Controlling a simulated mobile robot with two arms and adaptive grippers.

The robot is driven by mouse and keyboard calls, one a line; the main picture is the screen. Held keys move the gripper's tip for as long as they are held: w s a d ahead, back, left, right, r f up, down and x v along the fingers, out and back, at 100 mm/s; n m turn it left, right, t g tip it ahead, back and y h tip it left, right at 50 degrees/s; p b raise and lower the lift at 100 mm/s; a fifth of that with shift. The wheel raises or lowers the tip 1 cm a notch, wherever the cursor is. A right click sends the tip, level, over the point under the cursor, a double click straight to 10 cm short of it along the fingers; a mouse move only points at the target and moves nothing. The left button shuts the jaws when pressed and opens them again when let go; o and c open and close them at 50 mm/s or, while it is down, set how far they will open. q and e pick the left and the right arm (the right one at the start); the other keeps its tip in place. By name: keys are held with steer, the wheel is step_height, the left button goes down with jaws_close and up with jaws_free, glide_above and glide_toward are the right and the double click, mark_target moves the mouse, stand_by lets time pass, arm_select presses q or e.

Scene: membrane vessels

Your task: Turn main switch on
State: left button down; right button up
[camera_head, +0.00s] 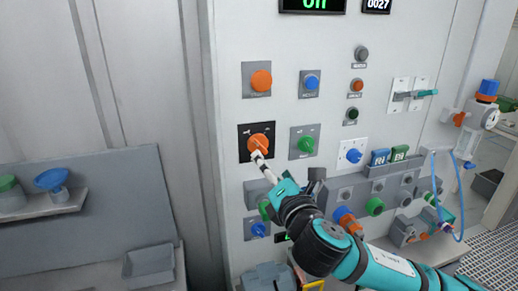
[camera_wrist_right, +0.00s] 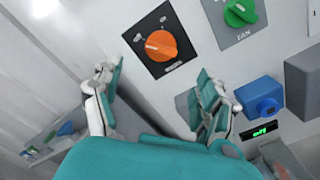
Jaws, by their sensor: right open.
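An orange rotary knob (camera_head: 259,142) on a black square plate (camera_head: 245,155) is on the white panel, left of centre in the head view. It looks like the main switch, but its label is too small to read surely. The wrist view shows the same knob (camera_wrist_right: 161,46), its grip bar lying roughly crosswise in the picture. My right gripper (camera_head: 263,162) is just in front of the knob's lower edge in the head view. In the wrist view its fingers (camera_wrist_right: 155,88) are spread and empty, with the knob beyond them; contact is not visible. My left gripper is out of view.
Another orange knob (camera_head: 261,80) is above, and a green knob (camera_head: 306,144) is to the right. Blue knobs, small buttons and a green-lit display (camera_head: 315,4) share the panel. A shelf (camera_head: 45,206) with vessels and a grey bin (camera_head: 150,264) are at left.

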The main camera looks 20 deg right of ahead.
mark_target(259, 149)
steer(key=w+p, duration=0.2)
steer(key=w, duration=0.6)
steer(key=shift+w+a+r+p, duration=0.1)
steer(key=shift+w+a+p, duration=0.05)
steer(key=shift+p, duration=0.15)
steer(key=shift+w, duration=0.7)
steer(key=shift+c, duration=0.3)
steer(key=c, duration=1.1)
